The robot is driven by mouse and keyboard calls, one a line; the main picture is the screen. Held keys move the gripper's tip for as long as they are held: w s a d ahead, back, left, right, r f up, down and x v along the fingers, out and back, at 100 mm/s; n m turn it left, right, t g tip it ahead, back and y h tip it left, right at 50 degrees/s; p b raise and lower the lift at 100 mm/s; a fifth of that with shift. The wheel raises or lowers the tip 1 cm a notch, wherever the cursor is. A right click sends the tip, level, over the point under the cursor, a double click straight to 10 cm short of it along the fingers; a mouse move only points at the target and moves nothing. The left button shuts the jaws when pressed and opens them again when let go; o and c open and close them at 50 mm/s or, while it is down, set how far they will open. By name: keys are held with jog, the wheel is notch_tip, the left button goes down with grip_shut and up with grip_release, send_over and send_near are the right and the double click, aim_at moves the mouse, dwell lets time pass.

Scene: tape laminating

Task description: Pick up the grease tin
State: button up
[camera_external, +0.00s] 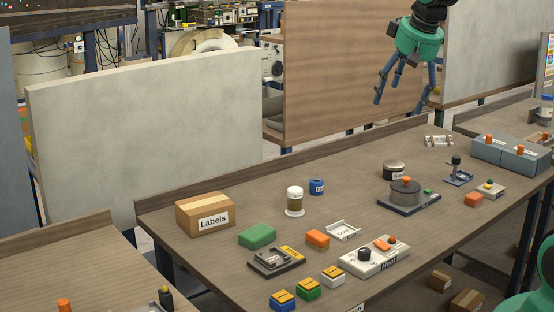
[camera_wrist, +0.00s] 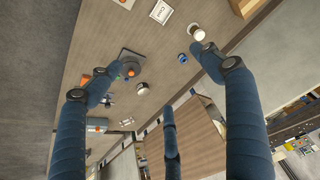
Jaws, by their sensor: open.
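A short round tin (camera_external: 394,170) with a dark lid and a pale label stands upright on the bench, behind the dark round device; its label is too small to read, but it looks like the grease tin. It also shows in the wrist view as a small round tin (camera_wrist: 142,90) near the middle. My gripper (camera_external: 402,98) hangs high above the back edge of the bench, fingers spread and pointing down. It is open and empty, well above the tin and apart from it. In the wrist view its fingers (camera_wrist: 158,65) are spread around the tin's place in the picture.
The dark round device (camera_external: 408,198) with an orange knob stands just in front of the tin. A small black stand (camera_external: 458,172) is to its right, and a blue roll (camera_external: 317,186) and a white-capped jar (camera_external: 294,201) to its left. Bare bench lies between.

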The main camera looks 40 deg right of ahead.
jog(key=w+d+f+m+p, duration=0.1)
jog(key=w+d+f+p, duration=0.15)
jog(key=w+d, duration=0.65)
jog(key=m+g+p, duration=0.2)
jog(key=m+p, duration=0.1)
jog(key=p, duration=0.5)
send_over(394, 164)
jog(key=s+a, duration=0.2)
jog(key=s, duration=0.1)
jog(key=s+a+f+x, duration=0.1)
jog(key=s+x, duration=0.1)
jog(key=x, duration=0.8)
jog(key=s+a+x, duration=0.1)
jog(key=s+x, duration=0.1)
jog(key=x, duration=0.9)
jog(key=shift+s+d+r+h, duration=0.1)
jog(key=shift+d+h, duration=0.2)
jog(key=shift+h, duration=0.1)
jog(key=x, duration=0.8)
jog(key=shift+f, duration=0.25)
jog(key=shift+f, duration=0.15)
